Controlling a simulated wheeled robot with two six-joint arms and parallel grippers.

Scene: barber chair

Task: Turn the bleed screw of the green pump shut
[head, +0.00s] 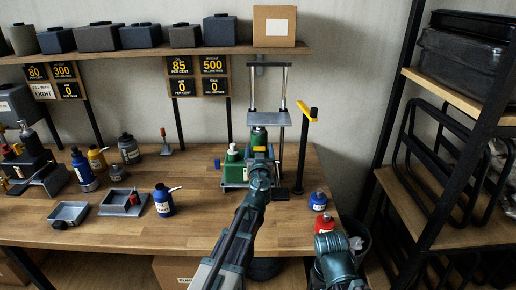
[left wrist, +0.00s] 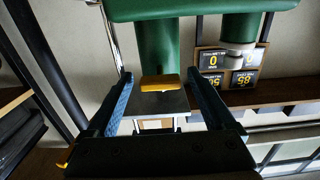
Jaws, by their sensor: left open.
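The green pump (head: 258,137) stands under a press frame at the back of the workbench; its green body also shows at the top of the left wrist view (left wrist: 200,10). A yellow tab (left wrist: 160,82), which looks like the bleed screw, sits at the end of a green cylinder (left wrist: 158,45). My left gripper (head: 261,158) is in front of the pump and hides part of it. In the left wrist view its two fingers (left wrist: 158,100) are open, one on each side of the yellow tab, apart from it.
A black post with a yellow handle (head: 306,115) stands right of the pump. Trays and bottles are at left. A shelf rack (head: 440,180) stands at right.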

